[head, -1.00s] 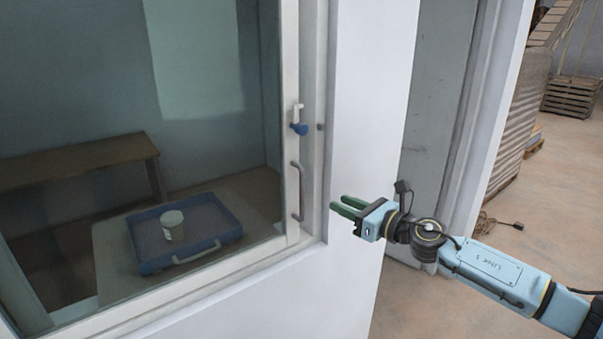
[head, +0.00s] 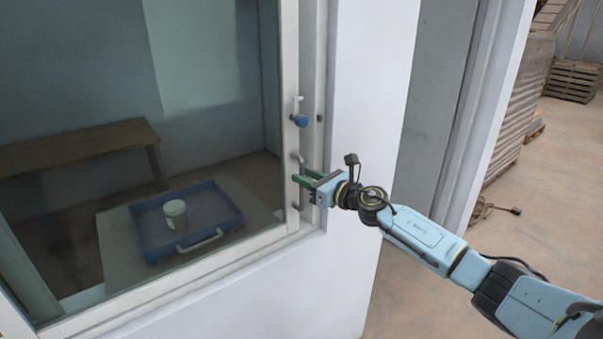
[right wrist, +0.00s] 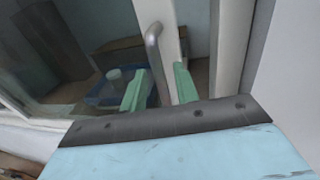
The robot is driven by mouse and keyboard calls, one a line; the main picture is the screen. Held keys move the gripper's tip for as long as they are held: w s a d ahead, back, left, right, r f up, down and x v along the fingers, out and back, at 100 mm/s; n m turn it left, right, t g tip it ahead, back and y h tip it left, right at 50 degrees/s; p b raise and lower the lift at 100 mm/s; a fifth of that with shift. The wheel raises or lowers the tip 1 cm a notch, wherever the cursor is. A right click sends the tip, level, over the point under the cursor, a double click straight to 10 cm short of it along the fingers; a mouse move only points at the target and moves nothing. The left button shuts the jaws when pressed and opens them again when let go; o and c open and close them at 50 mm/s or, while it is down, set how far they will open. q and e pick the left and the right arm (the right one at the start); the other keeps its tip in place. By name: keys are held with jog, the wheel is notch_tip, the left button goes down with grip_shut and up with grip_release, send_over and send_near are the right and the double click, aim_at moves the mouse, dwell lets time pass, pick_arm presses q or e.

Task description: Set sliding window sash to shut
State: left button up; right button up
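The sliding window sash (head: 289,90) has a pale frame around a large glass pane. A grey bar handle (head: 296,165) stands upright on its right stile, and it also shows in the right wrist view (right wrist: 154,45). In that view a strip of the room behind shows between the stile and the right jamb (right wrist: 234,50), so the sash looks a little open. My right gripper (head: 308,178) is at the handle's lower part. Its green fingers (right wrist: 159,72) are apart, with the handle between them; I cannot tell whether they touch it. My left gripper is not in view.
Behind the glass are a blue tray (head: 150,254) with a jar (head: 176,213) and a brown bench (head: 80,150). A white wall (head: 370,100) lies right of the window.

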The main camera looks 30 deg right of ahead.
jog(key=shift+x, duration=0.95)
grip_shut()
